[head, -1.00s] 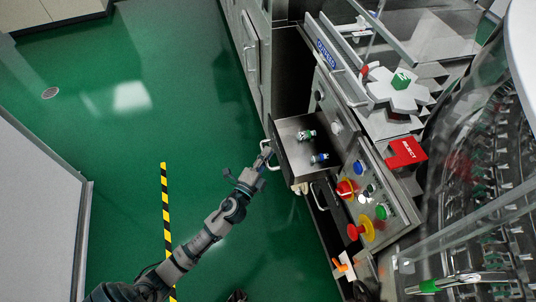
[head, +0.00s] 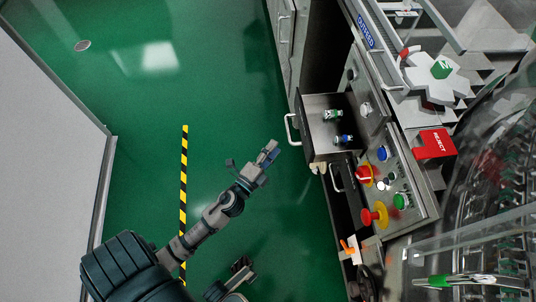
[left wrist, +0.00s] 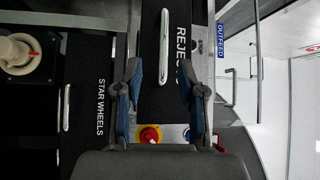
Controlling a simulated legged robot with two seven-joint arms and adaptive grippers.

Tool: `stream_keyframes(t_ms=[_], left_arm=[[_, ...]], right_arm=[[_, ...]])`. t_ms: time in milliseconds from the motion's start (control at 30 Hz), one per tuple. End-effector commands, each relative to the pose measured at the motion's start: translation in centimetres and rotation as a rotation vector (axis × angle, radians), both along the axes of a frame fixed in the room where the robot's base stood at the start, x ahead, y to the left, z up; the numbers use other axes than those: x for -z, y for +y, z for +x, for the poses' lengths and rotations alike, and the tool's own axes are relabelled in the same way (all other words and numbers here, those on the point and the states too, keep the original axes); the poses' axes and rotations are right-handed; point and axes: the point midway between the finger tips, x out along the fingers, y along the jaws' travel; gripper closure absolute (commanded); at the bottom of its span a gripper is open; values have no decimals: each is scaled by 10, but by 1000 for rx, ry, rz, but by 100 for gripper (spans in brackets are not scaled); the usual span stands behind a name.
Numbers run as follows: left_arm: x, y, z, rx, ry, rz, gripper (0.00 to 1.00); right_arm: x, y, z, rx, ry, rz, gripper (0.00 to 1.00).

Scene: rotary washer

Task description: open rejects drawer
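The rejects drawer (head: 317,139) is pulled out of the machine front. Its open top shows a few small vials (head: 333,115) inside. Its pale bar handle (head: 291,130) is on the left end. My left gripper (head: 271,151) is just below and left of that handle, apart from it. In the left wrist view the left gripper (left wrist: 161,75) has its fingers spread with nothing held. The handle (left wrist: 164,45) and part of the reject label (left wrist: 181,42) lie beyond the fingertips. A dark part of mine is low in the head view; I cannot tell if it is the right gripper.
Another bar handle (head: 336,178) sits just below the drawer. A control panel (head: 413,203) with red and coloured buttons lies to the right. The star wheels drawer (left wrist: 83,75) shows in the wrist view. Green floor (head: 225,100) is clear to the left.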

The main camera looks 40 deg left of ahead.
Motion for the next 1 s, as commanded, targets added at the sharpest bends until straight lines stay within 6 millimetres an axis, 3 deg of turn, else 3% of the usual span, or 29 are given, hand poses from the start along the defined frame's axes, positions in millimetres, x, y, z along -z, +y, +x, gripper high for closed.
stream_keyframes(t_ms=[100,233,833,933,1000], left_arm=[[3,-2,-18,-1,1,-4,61],[4,-3,-26,0,1,-2,61],[4,-5,-28,5,-1,-4,61],[0,-21,-29,65,-20,-57,61],[-9,-50,-34,170,-55,-153,61]], right_arm=[[0,0,0,0,1,0,60],[0,0,0,0,1,0,60],[1,0,2,0,3,0,60],[0,0,0,0,0,1,60],[0,0,0,0,0,1,60]])
